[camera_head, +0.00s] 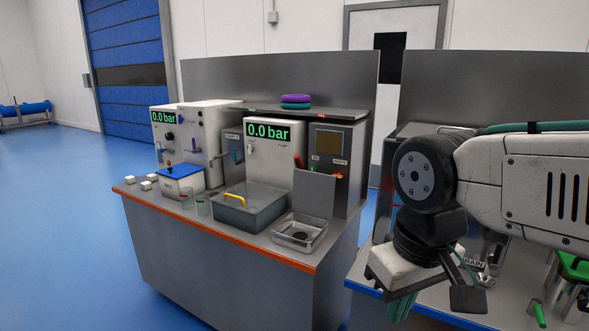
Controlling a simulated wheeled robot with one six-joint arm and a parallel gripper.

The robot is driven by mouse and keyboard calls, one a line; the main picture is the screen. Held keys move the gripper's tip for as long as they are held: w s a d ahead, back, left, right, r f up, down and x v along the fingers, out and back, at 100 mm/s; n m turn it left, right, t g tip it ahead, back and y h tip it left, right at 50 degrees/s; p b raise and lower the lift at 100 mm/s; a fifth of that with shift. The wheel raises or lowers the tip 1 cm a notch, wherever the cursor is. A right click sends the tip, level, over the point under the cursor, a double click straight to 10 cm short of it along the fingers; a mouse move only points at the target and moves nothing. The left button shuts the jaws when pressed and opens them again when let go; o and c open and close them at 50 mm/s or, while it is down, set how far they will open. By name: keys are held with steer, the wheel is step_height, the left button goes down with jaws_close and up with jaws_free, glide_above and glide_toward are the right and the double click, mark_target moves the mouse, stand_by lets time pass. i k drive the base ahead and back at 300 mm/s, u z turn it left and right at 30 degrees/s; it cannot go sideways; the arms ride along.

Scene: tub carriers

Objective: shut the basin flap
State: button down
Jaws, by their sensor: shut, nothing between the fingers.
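A small metal basin (287,235) stands near the right front corner of the left bench, with a round dark spot on its floor. A flat grey flap (314,193) stands upright at its back edge, so the basin is open on top. My gripper (433,290) is at the lower right, over the right bench, well to the right of the basin and apart from it. It is shut and empty. Its fingertips are hard to make out.
Left of the basin is a grey tub (247,220) with a yellow handle (235,199). Two glass beakers (203,206) and a blue-lidded white box (180,184) stand farther left. Pressure units (266,160) stand behind. A gap separates the two benches.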

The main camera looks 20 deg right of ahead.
mark_target(313, 193)
steer(key=z, duration=0.1)
steer(key=i, duration=0.85)
steer(key=z, duration=0.4)
